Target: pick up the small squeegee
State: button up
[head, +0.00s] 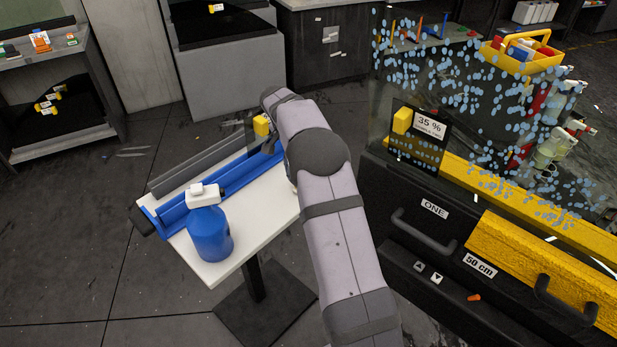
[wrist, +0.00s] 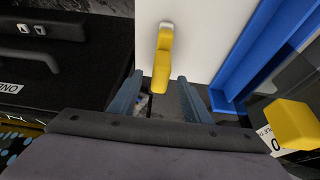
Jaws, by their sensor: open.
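The small squeegee, a yellow piece with a pale grey end (wrist: 162,58), lies on the white table top in the wrist view. Its yellow end reaches toward me, near the table's edge. My gripper (wrist: 160,79) is open, with its two blue-grey fingers on either side of the squeegee's near end. There are gaps between the fingers and the yellow part. I cannot tell the height of the fingers above it.
The white table (head: 268,205) holds a blue spray bottle (head: 210,234) and a long blue trough (head: 235,176). A yellow block (head: 262,126) on a dark card stands at its far end; it shows in the wrist view (wrist: 291,123). A black door panel with droplet-covered glass (head: 470,100) stands right.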

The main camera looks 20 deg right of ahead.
jog(key=shift+p+x, duration=1.75)
jog(key=shift+x, duration=1.8)
grip_shut()
